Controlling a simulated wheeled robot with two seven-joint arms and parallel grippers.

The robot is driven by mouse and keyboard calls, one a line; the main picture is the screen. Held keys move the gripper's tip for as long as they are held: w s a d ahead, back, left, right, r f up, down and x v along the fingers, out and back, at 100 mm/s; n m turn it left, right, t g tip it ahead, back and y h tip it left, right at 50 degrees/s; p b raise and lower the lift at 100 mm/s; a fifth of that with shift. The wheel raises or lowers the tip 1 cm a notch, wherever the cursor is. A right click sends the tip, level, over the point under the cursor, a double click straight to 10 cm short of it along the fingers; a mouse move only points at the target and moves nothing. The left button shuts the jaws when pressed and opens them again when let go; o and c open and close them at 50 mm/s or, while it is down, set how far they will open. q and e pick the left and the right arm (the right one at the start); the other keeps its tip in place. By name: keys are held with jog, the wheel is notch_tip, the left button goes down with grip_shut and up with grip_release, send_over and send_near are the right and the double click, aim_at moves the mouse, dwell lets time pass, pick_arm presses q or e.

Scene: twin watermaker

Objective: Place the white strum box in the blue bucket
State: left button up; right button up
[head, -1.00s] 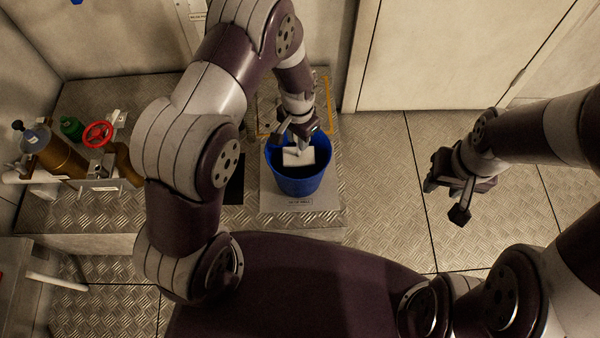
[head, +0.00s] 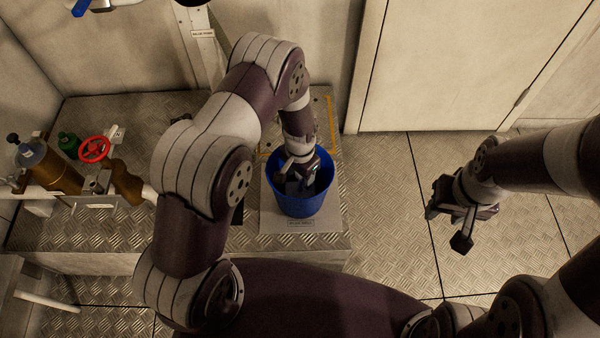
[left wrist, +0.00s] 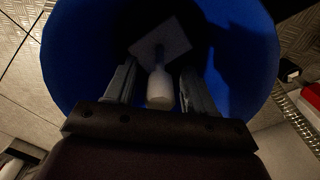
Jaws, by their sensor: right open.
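The blue bucket (head: 300,206) stands upright on a light plate on the metal platform. My left gripper (head: 303,178) reaches down inside its rim. In the left wrist view the bucket wall (left wrist: 72,55) surrounds the fingers. The white strum box, a flat square plate (left wrist: 165,40) with a round stem (left wrist: 160,92), is inside the bucket. Its stem lies between the left fingers (left wrist: 158,70), with a gap showing on each side. The arm hides the box in the head view. I cannot tell whether it touches the bucket's bottom. My right gripper (head: 447,225) is open and empty, away to the right.
A brown pipe fitting (head: 60,172) with a red handwheel (head: 95,149) stands on the platform at the left. A pale door panel (head: 445,75) is at the back. The treadplate floor (head: 385,200) right of the bucket is clear.

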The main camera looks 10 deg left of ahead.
pick_arm(q)
notch_tip(320, 180, up, 12)
jog(key=p, duration=0.4)
jog(key=shift+p, duration=0.3)
jog(key=s+a+r+n, duration=0.2)
jog(key=s+a+r, duration=0.1)
jog(key=s+r, duration=0.4)
jog(key=s+a+r+n+t, duration=0.1)
jog(key=s+a+r+n, duration=0.1)
jog(key=s+r, duration=0.5)
jog(key=shift+a+r+n, duration=0.4)
jog(key=shift+r+n, duration=0.2)
jog(key=shift+n, duration=0.2)
